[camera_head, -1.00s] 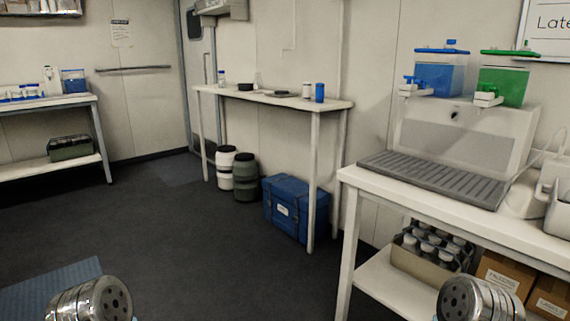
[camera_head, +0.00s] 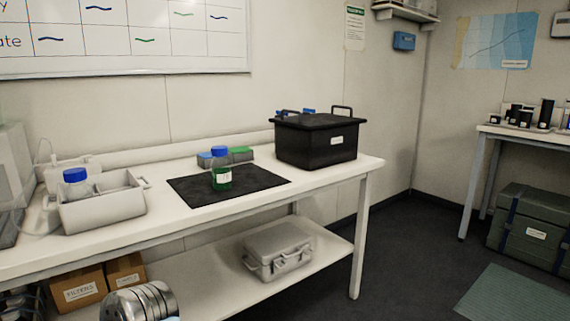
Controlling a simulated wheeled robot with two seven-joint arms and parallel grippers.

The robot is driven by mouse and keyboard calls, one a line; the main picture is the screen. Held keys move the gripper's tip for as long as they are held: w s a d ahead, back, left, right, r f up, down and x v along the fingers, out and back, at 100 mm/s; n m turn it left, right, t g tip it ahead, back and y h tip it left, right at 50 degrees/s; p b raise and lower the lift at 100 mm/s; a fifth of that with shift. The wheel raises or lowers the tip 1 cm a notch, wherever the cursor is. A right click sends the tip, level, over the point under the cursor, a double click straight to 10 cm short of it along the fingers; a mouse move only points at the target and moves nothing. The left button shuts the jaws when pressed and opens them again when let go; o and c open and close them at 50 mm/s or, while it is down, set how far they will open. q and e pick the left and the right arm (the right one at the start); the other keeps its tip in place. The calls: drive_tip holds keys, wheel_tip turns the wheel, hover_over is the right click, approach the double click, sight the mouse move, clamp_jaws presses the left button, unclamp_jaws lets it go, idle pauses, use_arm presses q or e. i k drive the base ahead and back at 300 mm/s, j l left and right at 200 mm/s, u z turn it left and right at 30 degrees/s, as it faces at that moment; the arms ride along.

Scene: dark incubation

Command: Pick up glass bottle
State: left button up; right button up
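A glass bottle (camera_head: 221,172) with a blue cap, green liquid and a white label stands upright on a black mat (camera_head: 260,180) on the white bench. A second blue-capped bottle (camera_head: 76,184) sits in a grey tray-like container (camera_head: 105,209) at the left; its lower part is hidden by the container's wall. Neither gripper is in view. Only a metallic round piece of my own arm shows at the bottom left edge, well below and in front of the bottles.
A black lidded box (camera_head: 316,140) stands on the bench (camera_head: 330,180) right of the mat. Small blue and green blocks (camera_head: 240,154) lie behind the bottle. A grey case (camera_head: 278,250) and cardboard boxes (camera_head: 78,287) are on the lower shelf.

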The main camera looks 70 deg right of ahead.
sight(220, 166)
drive_tip(key=l+z, duration=0.1)
drive_tip(key=z, duration=1.75)
